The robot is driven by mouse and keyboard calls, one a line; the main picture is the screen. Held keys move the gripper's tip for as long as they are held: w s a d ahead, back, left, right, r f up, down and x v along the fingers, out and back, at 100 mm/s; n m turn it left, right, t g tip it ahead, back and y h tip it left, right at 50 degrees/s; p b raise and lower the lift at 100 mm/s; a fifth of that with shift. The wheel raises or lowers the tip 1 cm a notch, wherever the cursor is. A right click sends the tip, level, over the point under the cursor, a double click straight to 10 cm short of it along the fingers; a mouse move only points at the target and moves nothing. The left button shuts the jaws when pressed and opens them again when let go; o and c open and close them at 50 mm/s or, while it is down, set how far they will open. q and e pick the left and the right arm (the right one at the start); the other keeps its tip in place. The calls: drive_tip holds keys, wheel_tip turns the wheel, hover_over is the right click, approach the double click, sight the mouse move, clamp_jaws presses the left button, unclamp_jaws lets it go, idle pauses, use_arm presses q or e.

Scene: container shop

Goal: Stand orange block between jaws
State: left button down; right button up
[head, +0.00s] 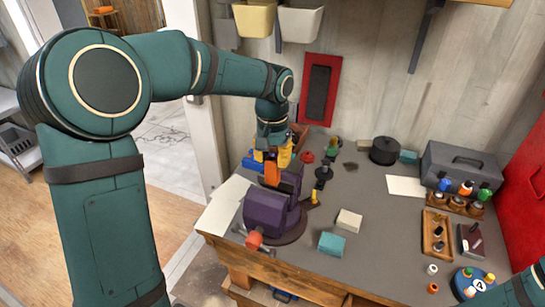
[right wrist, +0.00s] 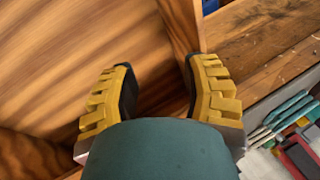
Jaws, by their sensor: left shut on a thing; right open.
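The orange block (head: 269,175) is upright under my left gripper (head: 271,158), which is shut on it. Its lower end is at the jaws of the purple vise (head: 270,214), which stands on the workbench's left side. I cannot tell whether the block touches the jaws or the vise bed; the vise and gripper hide part of it. My right gripper (right wrist: 160,75) shows in the right wrist view, open and empty, with yellow ridged fingers, near wooden surfaces.
A cream block (head: 348,220) and a teal block (head: 331,244) lie right of the vise. A grey toolbox (head: 458,168), a black round object (head: 385,150) and small trays crowd the bench's right side. Bins (head: 300,22) hang above. The bench middle is fairly clear.

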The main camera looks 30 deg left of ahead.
sight(272, 178)
use_arm(q)
drive_tip(key=shift+f+b, duration=2.15)
drive_tip(key=shift+f, duration=1.2)
idle(1.3)
drive_tip(key=c, duration=0.7)
unclamp_jaws()
wheel_tip(272, 178, up, 6)
drive_tip(key=p, duration=0.5)
idle(0.4)
